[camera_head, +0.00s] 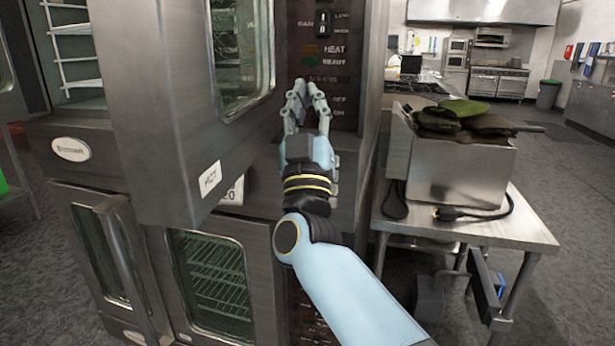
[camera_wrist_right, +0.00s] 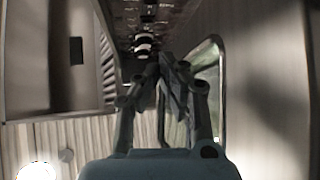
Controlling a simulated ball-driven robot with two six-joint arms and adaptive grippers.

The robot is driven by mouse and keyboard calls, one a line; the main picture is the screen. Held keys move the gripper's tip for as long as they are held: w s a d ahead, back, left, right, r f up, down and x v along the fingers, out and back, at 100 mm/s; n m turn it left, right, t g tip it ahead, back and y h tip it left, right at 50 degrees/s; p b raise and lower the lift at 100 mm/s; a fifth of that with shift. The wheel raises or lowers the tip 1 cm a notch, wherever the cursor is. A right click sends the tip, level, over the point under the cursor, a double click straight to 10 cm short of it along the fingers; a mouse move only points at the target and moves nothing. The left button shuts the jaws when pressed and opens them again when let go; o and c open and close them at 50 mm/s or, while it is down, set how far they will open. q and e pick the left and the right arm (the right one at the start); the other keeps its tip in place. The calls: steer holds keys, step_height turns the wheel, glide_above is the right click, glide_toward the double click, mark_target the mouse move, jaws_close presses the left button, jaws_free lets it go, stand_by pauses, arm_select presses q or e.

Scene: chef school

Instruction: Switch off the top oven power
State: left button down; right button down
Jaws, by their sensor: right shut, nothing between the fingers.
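The top oven's dark control panel (camera_head: 343,62) stands upright right of its steel door (camera_head: 165,95). A dark toggle switch (camera_head: 323,22) is near the panel's top, above the HEAT and READY lamps. OFF and ON labels show lower down, just right of my right gripper (camera_head: 307,86); any switch beside them is hidden behind it. My right gripper is in front of the panel's lower part, fingers pointing up, shut and empty. In the wrist view, its fingertips (camera_wrist_right: 166,58) lie below the panel (camera_wrist_right: 140,14); contact is unclear. My left gripper is out of view.
The top oven door, with a HOT label (camera_head: 210,178), stands swung out left of my right arm. A lower oven (camera_head: 211,283) sits beneath. Floor is free beyond.

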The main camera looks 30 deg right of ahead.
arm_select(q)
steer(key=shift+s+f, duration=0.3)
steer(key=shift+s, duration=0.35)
arm_select(e)
step_height(320, 180, down, 12)
steer(key=n+y, duration=0.4)
steer(key=y, duration=0.1)
steer(key=shift+a+r+y, duration=0.15)
steer(key=shift+a+y, duration=0.15)
steer(key=shift+a, duration=0.15)
steer(key=shift+s, duration=0.1)
